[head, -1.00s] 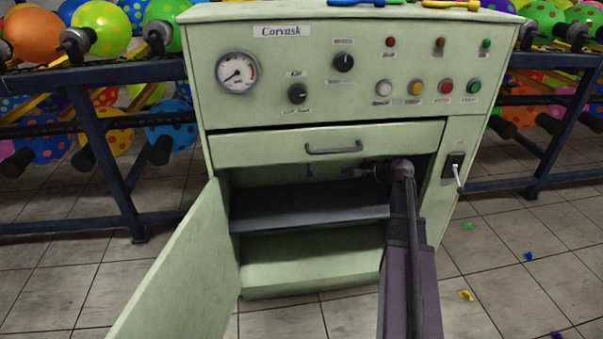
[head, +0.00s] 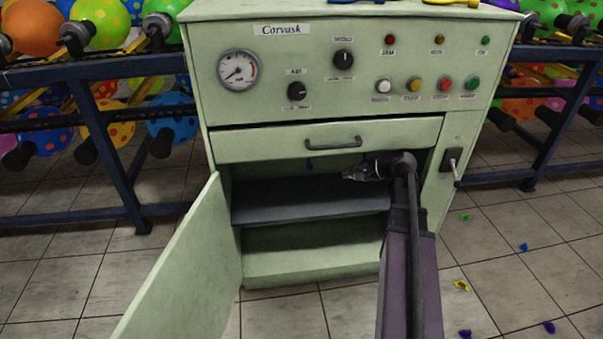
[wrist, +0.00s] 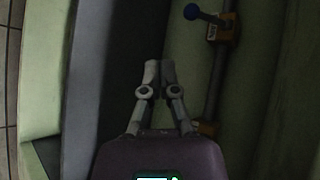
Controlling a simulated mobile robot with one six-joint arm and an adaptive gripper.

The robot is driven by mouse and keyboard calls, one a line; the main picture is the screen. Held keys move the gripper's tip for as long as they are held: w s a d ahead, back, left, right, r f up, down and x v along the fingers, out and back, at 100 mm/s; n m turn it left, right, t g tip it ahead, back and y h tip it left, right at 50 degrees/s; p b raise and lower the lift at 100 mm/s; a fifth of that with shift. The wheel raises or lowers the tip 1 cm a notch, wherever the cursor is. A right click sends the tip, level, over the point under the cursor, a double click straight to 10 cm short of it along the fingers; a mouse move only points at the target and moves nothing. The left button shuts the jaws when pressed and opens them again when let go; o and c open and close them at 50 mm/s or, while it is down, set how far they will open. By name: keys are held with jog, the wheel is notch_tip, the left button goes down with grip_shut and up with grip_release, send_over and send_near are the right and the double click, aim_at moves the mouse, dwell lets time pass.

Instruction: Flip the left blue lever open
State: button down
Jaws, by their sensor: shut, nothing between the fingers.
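A blue lever (head: 309,164) shows small in the head view, inside the open cabinet just under the drawer. In the wrist view its round blue knob (wrist: 192,12) sits on a short dark arm beside an orange-yellow fitting on a pipe, at the top right of centre. My gripper (wrist: 160,68) is shut and empty, its fingertips together, pointing toward the top of the wrist picture. The knob is beyond and to the right of the fingertips, apart from them. In the head view my gripper (head: 346,175) is inside the cabinet, right of the blue lever.
The pale green cabinet door (head: 180,270) stands open at left. A dark shelf (head: 300,203) lies below my gripper and the closed drawer (head: 280,146) is above.

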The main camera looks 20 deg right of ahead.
jog(key=s+a+f+n+g+h+p, duration=0.1)
jog(key=s+a+n+g+h+p, duration=0.25)
jog(key=a, duration=0.55)
jog(key=s+a+f+n+g+h+p, duration=0.1)
jog(key=s+a+n+g+p, duration=0.2)
jog(key=s+a+n, duration=0.4)
jog(key=s+a+r+h+p, duration=0.1)
jog(key=a+r+p, duration=0.2)
jog(key=r+p, duration=1.2)
jog(key=shift+s+r+g, duration=0.25)
jog(key=shift+g, duration=0.2)
dwell(0.4)
jog(key=shift+s+a+n+h, duration=0.1)
jog(key=shift+n+h, duration=0.15)
jog(key=shift+h, duration=0.1)
jog(key=s+a+n+g+h+p, duration=0.1)
jog(key=s+a+n+h, duration=0.1)
jog(key=s, duration=0.2)
notch_tip(320, 180, up, 22)
jog(key=p, duration=2.1)
jog(key=shift+d+f, duration=0.15)
jog(key=shift+d, duration=0.05)
